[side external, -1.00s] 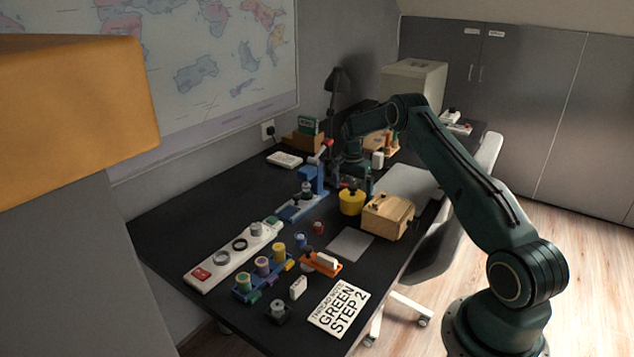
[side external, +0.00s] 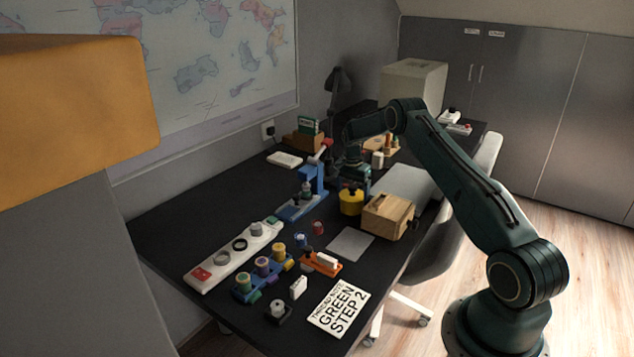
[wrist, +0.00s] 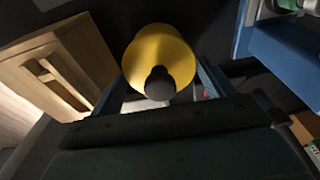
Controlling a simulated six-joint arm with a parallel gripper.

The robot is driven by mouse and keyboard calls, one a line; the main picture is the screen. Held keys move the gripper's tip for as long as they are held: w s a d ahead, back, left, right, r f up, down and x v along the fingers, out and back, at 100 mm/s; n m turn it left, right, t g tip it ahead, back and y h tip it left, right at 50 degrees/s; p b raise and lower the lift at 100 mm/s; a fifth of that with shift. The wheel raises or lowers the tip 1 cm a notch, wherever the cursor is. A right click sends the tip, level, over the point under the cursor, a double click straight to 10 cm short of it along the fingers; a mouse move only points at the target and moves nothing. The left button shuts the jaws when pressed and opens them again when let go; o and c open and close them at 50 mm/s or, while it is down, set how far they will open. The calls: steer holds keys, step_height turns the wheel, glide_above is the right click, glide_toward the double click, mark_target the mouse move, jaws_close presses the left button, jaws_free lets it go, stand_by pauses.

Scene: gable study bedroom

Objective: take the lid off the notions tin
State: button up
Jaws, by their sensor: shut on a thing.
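The notions tin (side external: 351,203) is a round yellow tin standing on the black desk, between the blue press stand and the wooden box. Its yellow lid (wrist: 158,52) with a dark knob (wrist: 160,84) shows from above in the wrist view. My gripper (side external: 352,186) is directly over the tin, pointing down, and is shut on the lid's knob. The lid appears seated on the tin; I cannot make out a gap. The finger contact itself is mostly hidden in both views.
A wooden box (side external: 388,217) stands close to the tin's right. A blue press stand (side external: 312,182) is close on its left. A grey mat (side external: 350,244) in front is bare. Spools in a blue rack (side external: 263,272) and a sign card (side external: 339,308) lie nearer the front.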

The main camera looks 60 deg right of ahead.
mark_target(352, 188)
steer(key=shift+r, duration=0.1)
step_height(352, 188, up, 20)
stand_by(0.8)
steer(key=shift+a, duration=0.1)
stand_by(0.6)
steer(key=s+a+f, duration=0.2)
steer(key=s+a, duration=0.2)
steer(key=a, duration=0.3)
steer(key=s+a+f, duration=0.2)
steer(key=s+a, duration=0.2)
steer(key=a, duration=0.4)
steer(key=shift+s+a, duration=0.2)
steer(key=shift+s, duration=0.05)
step_height(352, 188, down, 16)
steer(key=shift+r, duration=0.1)
stand_by(0.4)
